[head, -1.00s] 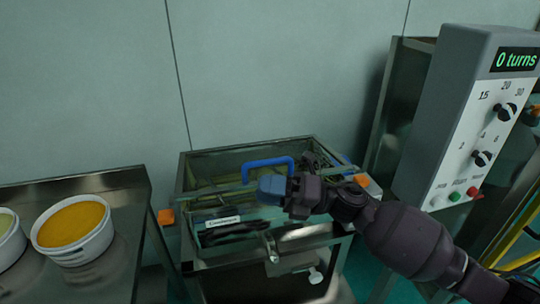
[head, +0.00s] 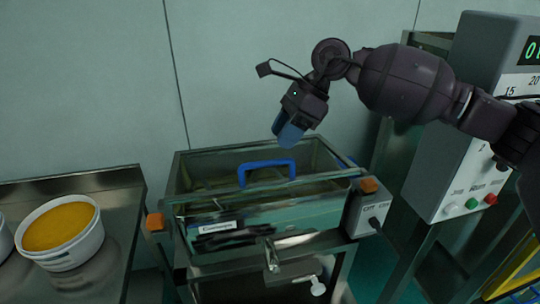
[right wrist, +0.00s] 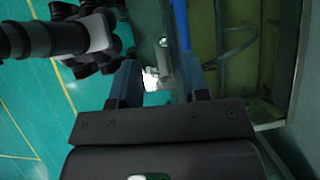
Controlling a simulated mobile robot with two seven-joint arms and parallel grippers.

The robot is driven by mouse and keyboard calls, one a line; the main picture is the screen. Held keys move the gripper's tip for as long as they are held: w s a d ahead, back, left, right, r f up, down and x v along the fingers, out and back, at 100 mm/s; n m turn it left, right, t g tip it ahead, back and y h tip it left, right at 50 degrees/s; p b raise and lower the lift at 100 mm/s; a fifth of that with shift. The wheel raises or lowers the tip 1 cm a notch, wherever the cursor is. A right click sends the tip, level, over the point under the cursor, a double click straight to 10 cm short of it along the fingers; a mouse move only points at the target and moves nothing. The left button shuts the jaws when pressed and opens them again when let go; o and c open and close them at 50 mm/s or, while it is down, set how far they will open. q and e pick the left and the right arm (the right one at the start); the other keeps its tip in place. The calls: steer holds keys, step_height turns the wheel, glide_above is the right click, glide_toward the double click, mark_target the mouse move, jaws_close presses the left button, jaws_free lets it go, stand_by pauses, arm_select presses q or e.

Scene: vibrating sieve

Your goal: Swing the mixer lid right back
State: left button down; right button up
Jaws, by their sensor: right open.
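The mixer is an open-framed metal box in the head view (head: 330,152), with a lid (head: 225,191) whose long edge crosses the box. A blue arched handle (head: 266,164) stands up from the lid. I cannot tell clearly how far the lid is tilted. My right gripper (head: 289,138) points down just above and behind the handle's right part, apart from it in the head view. In the right wrist view its two fingers (right wrist: 158,78) are spread with nothing held between them, and a blue bar, likely the handle (right wrist: 181,22), shows beyond the right finger. My left gripper is not visible.
A grey control box (head: 465,150) with buttons stands at right. A metal table (head: 108,240) with a tub of orange material (head: 80,253) is at left. The wall is close behind.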

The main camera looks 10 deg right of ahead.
mark_target(276, 160)
step_height(276, 160, up, 2)
steer(key=w+d+h, duration=0.2)
steer(key=d, duration=0.1)
steer(key=shift+n+t, duration=0.4)
steer(key=x, duration=1)
steer(key=shift+w+a+f, duration=0.1)
steer(key=shift+w+a, duration=0.05)
jaws_close()
